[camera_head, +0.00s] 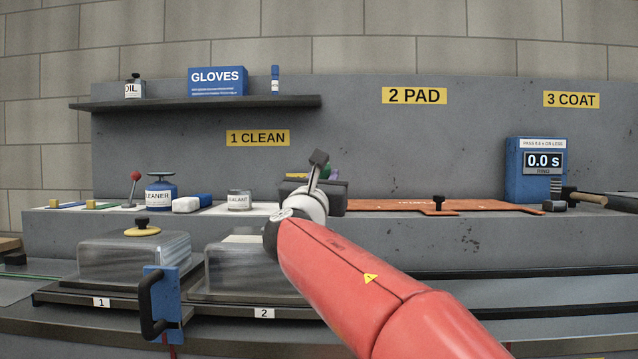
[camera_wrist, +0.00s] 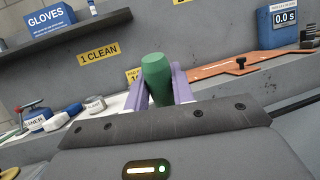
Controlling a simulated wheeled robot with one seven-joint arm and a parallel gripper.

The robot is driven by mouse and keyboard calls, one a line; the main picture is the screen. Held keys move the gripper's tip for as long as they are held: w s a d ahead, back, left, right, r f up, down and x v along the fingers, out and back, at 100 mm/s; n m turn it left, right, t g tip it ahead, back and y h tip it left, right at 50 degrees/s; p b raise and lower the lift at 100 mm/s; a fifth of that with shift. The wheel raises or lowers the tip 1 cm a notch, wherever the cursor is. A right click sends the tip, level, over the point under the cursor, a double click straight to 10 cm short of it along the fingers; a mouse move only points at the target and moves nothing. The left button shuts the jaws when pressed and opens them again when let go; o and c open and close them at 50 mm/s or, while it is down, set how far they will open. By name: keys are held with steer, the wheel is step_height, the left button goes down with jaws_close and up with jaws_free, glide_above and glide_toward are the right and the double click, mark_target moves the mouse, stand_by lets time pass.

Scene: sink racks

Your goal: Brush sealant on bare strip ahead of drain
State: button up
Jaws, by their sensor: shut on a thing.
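My gripper (camera_wrist: 163,90) has its two purple fingers shut on a green rounded handle (camera_wrist: 156,72). Whether it ends in a brush is hidden. In the head view my gripper (camera_head: 316,178) is above the bench, mostly masked by its own dark body, with a bit of green behind it. Two clear-covered sinks or racks, 1 (camera_head: 135,258) and 2 (camera_head: 245,268), sit in front. I cannot make out the bare strip or drain.
A cleaner canister (camera_head: 161,192), blue-and-white block (camera_head: 192,203) and red-knobbed lever (camera_head: 134,185) stand left. An orange template (camera_head: 400,206) lies right, before a blue timer reading 0.0 s (camera_head: 536,170) and a hammer-like tool (camera_head: 585,198). A blue bracket with black handle (camera_head: 160,303) juts forward.

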steer(key=shift+r+p, duration=0.95)
steer(key=shift+r, duration=0.6)
